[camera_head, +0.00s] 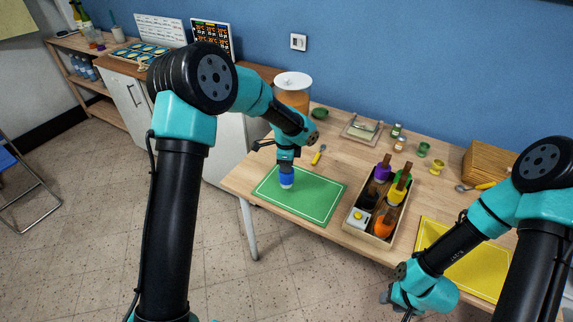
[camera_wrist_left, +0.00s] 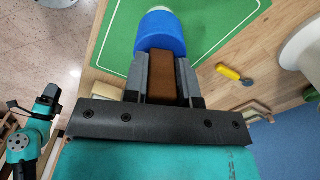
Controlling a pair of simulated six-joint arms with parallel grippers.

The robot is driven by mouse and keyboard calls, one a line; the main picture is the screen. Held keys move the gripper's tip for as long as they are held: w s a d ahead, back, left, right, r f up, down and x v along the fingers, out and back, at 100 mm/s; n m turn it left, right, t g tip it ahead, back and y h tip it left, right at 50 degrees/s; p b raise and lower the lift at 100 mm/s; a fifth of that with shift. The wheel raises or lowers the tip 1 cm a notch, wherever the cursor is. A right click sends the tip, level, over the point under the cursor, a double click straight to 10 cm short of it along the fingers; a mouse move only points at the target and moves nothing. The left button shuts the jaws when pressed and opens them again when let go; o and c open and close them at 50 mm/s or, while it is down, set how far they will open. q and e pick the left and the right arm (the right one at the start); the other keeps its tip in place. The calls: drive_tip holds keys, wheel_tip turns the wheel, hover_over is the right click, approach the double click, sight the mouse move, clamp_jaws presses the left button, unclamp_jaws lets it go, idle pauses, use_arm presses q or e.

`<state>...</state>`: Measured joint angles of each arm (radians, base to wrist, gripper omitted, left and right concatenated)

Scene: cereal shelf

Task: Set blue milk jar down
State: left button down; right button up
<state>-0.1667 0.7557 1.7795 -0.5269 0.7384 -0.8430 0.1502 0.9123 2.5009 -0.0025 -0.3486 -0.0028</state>
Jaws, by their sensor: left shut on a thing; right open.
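The blue milk jar (camera_head: 287,180) is upright over the green mat (camera_head: 318,198), with a pale lower part. I cannot tell whether its base touches the mat. My left gripper (camera_head: 287,161) is above the jar. In the left wrist view, the left gripper (camera_wrist_left: 163,78) is shut on the jar's brown handle (camera_wrist_left: 161,80). The jar's blue body (camera_wrist_left: 160,33) shows beyond the fingers, over green. My right gripper (camera_head: 391,297) is low at the table's front, open and partly hidden by its own wrist.
A wooden crate (camera_head: 352,230) with several brown-handled jars stands right of the green mat. A yellow mat (camera_head: 468,262) lies further right. A yellow-handled tool (camera_head: 317,157) lies behind the green mat, near a large white-lidded container (camera_head: 293,88). The mat around the jar is clear.

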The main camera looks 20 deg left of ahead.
use_arm(q)
drive_tip(key=shift+w+a+f, duration=0.1)
drive_tip(key=shift+w+a, duration=0.15)
drive_tip(key=shift+w, duration=0.6)
drive_tip(key=shift+w+a+f, duration=0.1)
drive_tip(key=shift+w+a, duration=0.1)
drive_tip(key=shift+w, duration=0.6)
drive_tip(key=shift+w+a+f, duration=0.1)
drive_tip(key=shift+w+f, duration=0.05)
drive_tip(key=shift+f, duration=0.75)
drive_tip(key=shift+w+f, duration=0.15)
drive_tip(key=shift+f, duration=0.7)
drive_tip(key=shift+f, duration=0.15)
drive_tip(key=c, duration=0.9)
unclamp_jaws()
wheel_tip(320, 180, up, 12)
drive_tip(key=shift+r, duration=0.15)
